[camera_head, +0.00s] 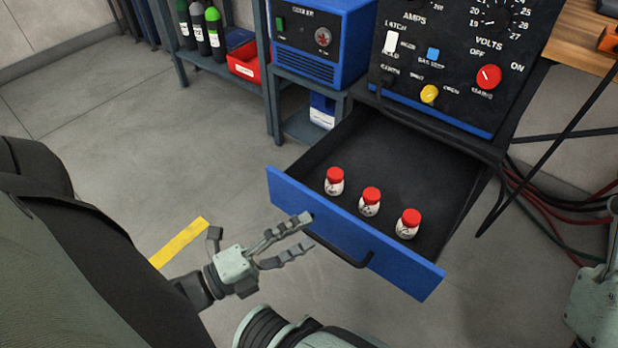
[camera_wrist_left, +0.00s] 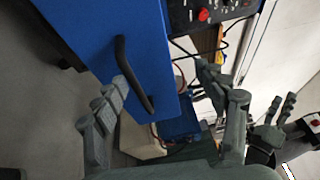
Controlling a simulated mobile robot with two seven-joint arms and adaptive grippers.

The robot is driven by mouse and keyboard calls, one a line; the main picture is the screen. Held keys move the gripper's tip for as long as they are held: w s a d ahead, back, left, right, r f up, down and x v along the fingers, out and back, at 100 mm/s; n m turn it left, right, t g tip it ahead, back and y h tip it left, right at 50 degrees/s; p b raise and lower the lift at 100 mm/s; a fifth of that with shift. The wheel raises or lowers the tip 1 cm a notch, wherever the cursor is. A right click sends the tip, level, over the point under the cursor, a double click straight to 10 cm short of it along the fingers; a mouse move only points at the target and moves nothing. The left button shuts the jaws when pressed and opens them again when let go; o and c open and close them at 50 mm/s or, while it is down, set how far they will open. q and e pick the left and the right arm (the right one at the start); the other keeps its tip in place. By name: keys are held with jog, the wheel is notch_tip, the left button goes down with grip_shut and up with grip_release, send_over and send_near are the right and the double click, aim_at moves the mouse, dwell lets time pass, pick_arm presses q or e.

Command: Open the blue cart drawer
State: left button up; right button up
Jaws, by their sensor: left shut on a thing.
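The blue cart drawer (camera_head: 350,240) is pulled out from under the welding panel, its dark inside showing. Three small white jars with red lids (camera_head: 370,202) stand upright in it. A black bar handle (camera_head: 345,255) is on its blue front; it also shows in the left wrist view (camera_wrist_left: 133,75). My right gripper (camera_wrist_left: 282,108) shows small in the left wrist view, fingers apart and empty, away from the drawer.
A blue machine (camera_head: 320,40) stands on a grey shelf left of the panel. Bottles (camera_head: 200,30) and a red bin (camera_head: 245,62) sit on another shelf. Cables (camera_head: 550,200) hang at the right. The floor (camera_head: 130,130) left of the drawer is clear, with a yellow stripe (camera_head: 180,242).

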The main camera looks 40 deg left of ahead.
pick_arm(q)
jog(key=shift+r, duration=0.75)
jog(key=c, duration=0.7)
jog(key=shift+w+d+f, duration=0.1)
jog(key=shift+f, duration=0.2)
